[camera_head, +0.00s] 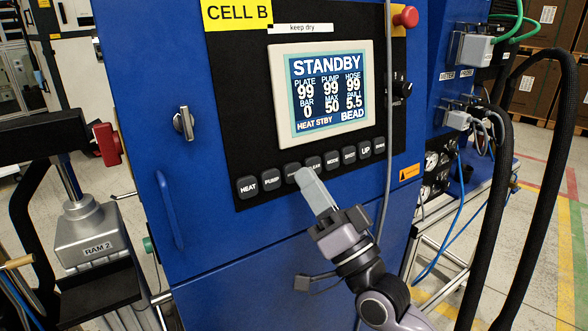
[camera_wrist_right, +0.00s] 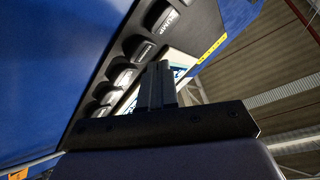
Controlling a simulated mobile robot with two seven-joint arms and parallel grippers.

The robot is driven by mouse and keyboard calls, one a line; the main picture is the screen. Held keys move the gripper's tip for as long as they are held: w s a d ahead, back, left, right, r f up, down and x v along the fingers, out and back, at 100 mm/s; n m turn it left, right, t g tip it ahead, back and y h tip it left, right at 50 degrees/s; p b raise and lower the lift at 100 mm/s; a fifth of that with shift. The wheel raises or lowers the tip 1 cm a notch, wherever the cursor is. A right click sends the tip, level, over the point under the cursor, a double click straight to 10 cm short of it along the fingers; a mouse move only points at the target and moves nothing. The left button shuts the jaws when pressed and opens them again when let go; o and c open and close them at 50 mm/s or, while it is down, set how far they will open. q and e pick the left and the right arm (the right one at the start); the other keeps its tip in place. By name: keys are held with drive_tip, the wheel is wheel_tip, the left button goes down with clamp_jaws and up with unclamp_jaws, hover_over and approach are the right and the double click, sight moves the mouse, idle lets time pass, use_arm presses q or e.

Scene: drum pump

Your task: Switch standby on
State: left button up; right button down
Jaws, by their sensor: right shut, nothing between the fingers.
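The blue cabinet's black control panel (camera_head: 235,110) carries a lit screen (camera_head: 325,88) headed STANDBY, with 99 under PLATE, PUMP and HOSE, and HEAT STBY at the bottom. A row of dark buttons runs below it, including HEAT (camera_head: 247,186), PUMP (camera_head: 271,177), MODE (camera_head: 332,160) and UP (camera_head: 364,149). My right gripper (camera_head: 307,178) is shut and empty, its tips at the lower edge of the row near CLEAR (camera_head: 314,167). I cannot tell whether they touch a button. The wrist view shows the shut fingers (camera_wrist_right: 158,85) beside the button row (camera_wrist_right: 140,48). My left gripper is out of view.
A red knob (camera_head: 406,17) is at the panel's top right, and a black rotary switch (camera_head: 401,87) sits right of the screen. A thin grey cable hangs past the panel's right side. Thick black hoses (camera_head: 487,210) stand at right. The RAM 2 unit (camera_head: 90,235) is at left.

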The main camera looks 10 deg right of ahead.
drive_tip(key=shift+s, duration=0.15)
drive_tip(key=s, duration=0.1)
drive_tip(key=s+d+p, duration=0.1)
drive_tip(key=s, duration=0.1)
drive_tip(key=s+r+p, duration=0.1)
drive_tip(key=shift+s+d, duration=0.3)
drive_tip(key=shift+d, duration=0.1)
idle(0.6)
wheel_tip(320, 180, down, 20)
drive_tip(key=s+d+n+g+h, duration=0.1)
drive_tip(key=s+n+g+h, duration=0.15)
drive_tip(key=g+h, duration=0.2)
drive_tip(key=s+d+f+n+g+h, duration=0.1)
drive_tip(key=s+f+g, duration=0.3)
drive_tip(key=f, duration=0.5)
drive_tip(key=s+d+f+n+g+h, duration=0.1)
drive_tip(key=s+d+f+g+h, duration=0.2)
drive_tip(key=s+f, duration=0.6)
drive_tip(key=shift+d+f+g, duration=0.25)
drive_tip(key=shift+f+g, duration=0.1)
